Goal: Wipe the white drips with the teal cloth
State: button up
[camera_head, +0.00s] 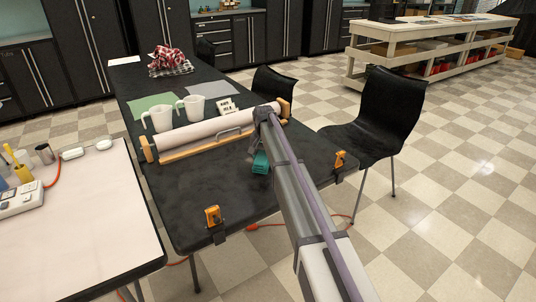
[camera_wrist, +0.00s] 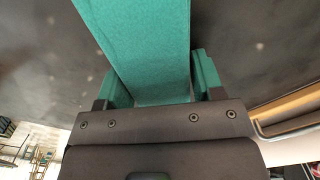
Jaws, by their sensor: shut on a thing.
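The teal cloth (camera_head: 261,163) hangs from my gripper (camera_head: 259,146), low over the black table (camera_head: 230,185) near its right side. In the wrist view the cloth (camera_wrist: 140,35) is a long flat strip between the jaws of my gripper (camera_wrist: 160,88), which is shut on it. I cannot tell whether the cloth touches the table. Faint pale spots, perhaps white drips, show on the dark surface (camera_wrist: 50,65) left of the cloth in the wrist view. I cannot make out drips in the head view, where my arm hides part of the table.
A paper roll (camera_head: 205,134) in a wooden holder lies across the table behind the cloth. Two white pitchers (camera_head: 160,118) and a checked cloth (camera_head: 167,60) are farther back. Orange clamps (camera_head: 213,216) grip the front edge. A black chair (camera_head: 375,125) stands at right.

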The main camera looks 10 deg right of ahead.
jog(key=shift+s+a, duration=0.25)
jog(key=shift+a, duration=0.4)
jog(key=shift+s+a, duration=0.2)
jog(key=shift+a, duration=0.4)
jog(key=shift+r, duration=0.1)
notch_tip(320, 180, up, 6)
jog(key=p, duration=0.6)
jog(key=shift+d, duration=0.1)
notch_tip(320, 180, up, 3)
jog(key=p, duration=0.3)
jog(key=shift+f+b, duration=0.45)
jog(key=shift+f, duration=0.2)
